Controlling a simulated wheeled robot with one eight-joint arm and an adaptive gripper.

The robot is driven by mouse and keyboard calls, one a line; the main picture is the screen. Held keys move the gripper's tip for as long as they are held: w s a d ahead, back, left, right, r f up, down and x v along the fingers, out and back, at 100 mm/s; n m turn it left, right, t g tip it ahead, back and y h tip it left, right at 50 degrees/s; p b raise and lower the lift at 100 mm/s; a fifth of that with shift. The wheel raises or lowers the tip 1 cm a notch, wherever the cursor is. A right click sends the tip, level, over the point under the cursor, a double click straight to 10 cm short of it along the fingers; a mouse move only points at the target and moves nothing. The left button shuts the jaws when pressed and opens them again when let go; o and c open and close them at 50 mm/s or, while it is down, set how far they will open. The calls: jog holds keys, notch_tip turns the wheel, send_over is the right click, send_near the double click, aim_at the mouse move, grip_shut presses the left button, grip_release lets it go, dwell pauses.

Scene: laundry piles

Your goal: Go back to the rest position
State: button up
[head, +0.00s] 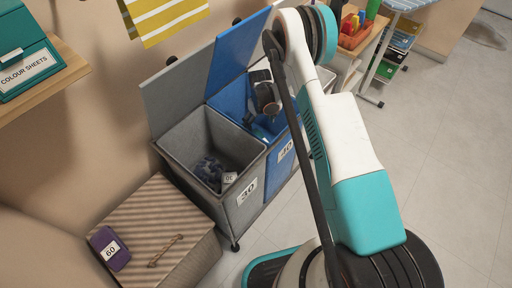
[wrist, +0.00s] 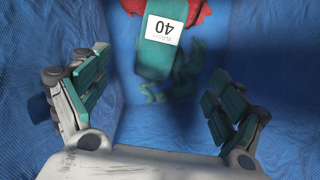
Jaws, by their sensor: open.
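My gripper (wrist: 155,95) is open and empty, pointing down into the blue bin (head: 240,58). In the head view my gripper (head: 267,108) is at the blue bin's mouth, partly hidden by my arm. Below the fingers, inside the bin, lies a teal cloth (wrist: 153,60) with a white WASH 40 label. A red cloth (wrist: 197,12) lies beside it, and a dark green piece (wrist: 190,68) lies close by. The cloths are apart from the fingers. The bin's blue walls (wrist: 285,60) surround the gripper.
A grey bin (head: 182,148) labelled 30 holds a dark blue cloth (head: 208,170). A striped box (head: 140,218) carries a purple bundle (head: 108,248) labelled 60 and a stick. A shelf (head: 70,75) and open bin lids stand close. Clear floor (head: 440,130) lies right.

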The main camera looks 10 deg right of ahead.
jog(key=shift+r, duration=1)
jog(key=shift+r, duration=0.1)
